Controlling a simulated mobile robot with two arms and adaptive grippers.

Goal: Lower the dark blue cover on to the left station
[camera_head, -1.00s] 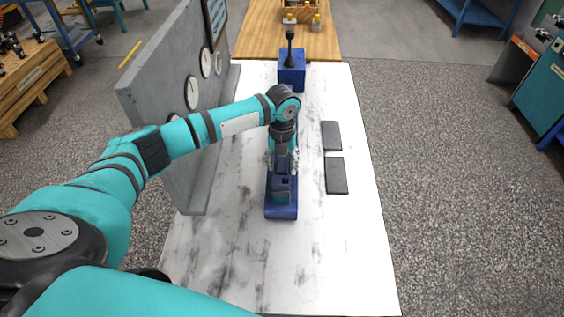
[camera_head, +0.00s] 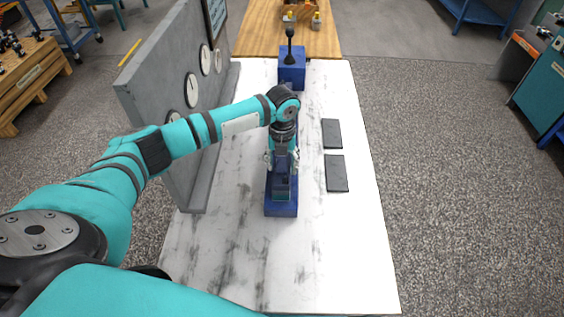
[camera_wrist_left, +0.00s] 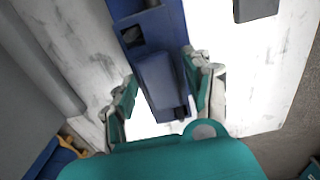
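The dark blue cover (camera_wrist_left: 160,80) is between the two fingers of my left gripper (camera_wrist_left: 163,82) in the left wrist view. The fingers lie against its sides or very close to them. In the head view the left gripper (camera_head: 282,160) points down over the near blue block (camera_head: 281,209), which stands on the white table. The cover (camera_head: 283,187) shows dark below the gripper, over that block. I cannot tell whether it rests fully on the block. The arm hides much of the area behind. My right gripper is not in view.
A grey wall panel with round gauges (camera_head: 192,90) stands left of the gripper. Two dark flat plates (camera_head: 332,133) (camera_head: 336,173) lie to the right. A blue block with a black lever (camera_head: 291,72) stands at the far end. The near part of the white table (camera_head: 300,260) is clear.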

